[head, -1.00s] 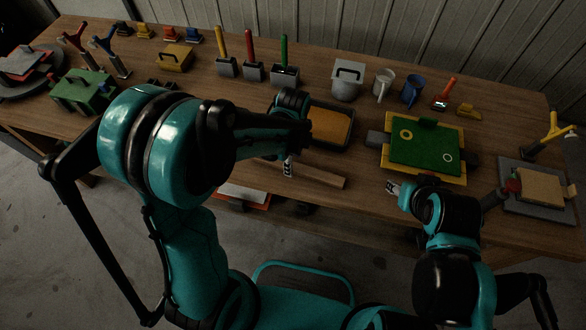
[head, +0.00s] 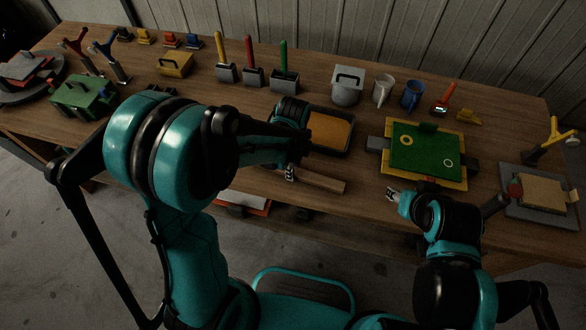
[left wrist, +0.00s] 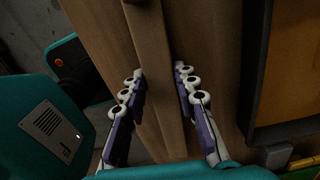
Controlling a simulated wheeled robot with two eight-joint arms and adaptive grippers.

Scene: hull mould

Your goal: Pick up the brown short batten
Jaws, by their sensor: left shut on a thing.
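The brown short batten (head: 324,181) is near the front edge of the workbench in the head view. Its left part is hidden by my left arm. My left gripper (head: 290,173) is at the batten, with its fingers around it. In the left wrist view the batten (left wrist: 156,60) runs between the two purple-padded fingers of my left gripper (left wrist: 160,92), which is shut on it. I cannot tell whether the batten is clear of the bench top. My right gripper (head: 393,194) is apart from it, to the right near the front edge; its jaw opening is unclear.
A dark tray with an orange inside (head: 350,147) lies just behind the batten. A green board on a yellow frame (head: 425,150) is to the right. Brushes, a grey box (head: 347,85) and mugs (head: 412,95) stand along the back. An orange-and-white item (head: 245,203) sits below the front edge.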

